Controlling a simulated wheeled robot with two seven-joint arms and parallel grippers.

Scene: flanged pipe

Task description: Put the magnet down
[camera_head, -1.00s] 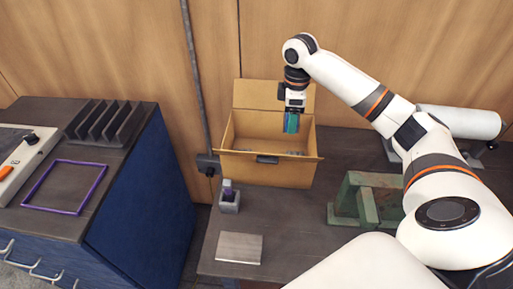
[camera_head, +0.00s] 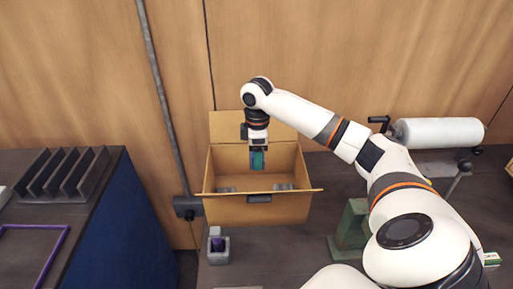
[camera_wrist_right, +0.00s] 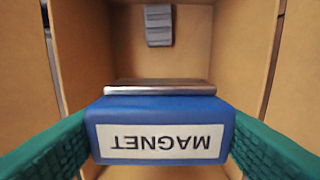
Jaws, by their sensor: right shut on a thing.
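The magnet (camera_wrist_right: 160,130) is a blue block with a white label reading MAGNET, upside down in the right wrist view. A shiny metal plate or face (camera_wrist_right: 160,88) shows along its far edge. The green fingers of my right gripper (camera_head: 258,160) are shut on it from both sides. The gripper points down into the open cardboard box (camera_head: 255,210), near the middle of its opening. Whether the magnet touches the box floor cannot be told. My left gripper is not in view.
Grey pieces lie in the box, at left (camera_head: 227,189) and right; a grey ribbed piece (camera_wrist_right: 158,25) shows in the wrist view. A grey holder (camera_head: 219,257) with a purple item stands in front. A green metal stand (camera_head: 350,228) is at right, and a white roll (camera_head: 440,132) behind.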

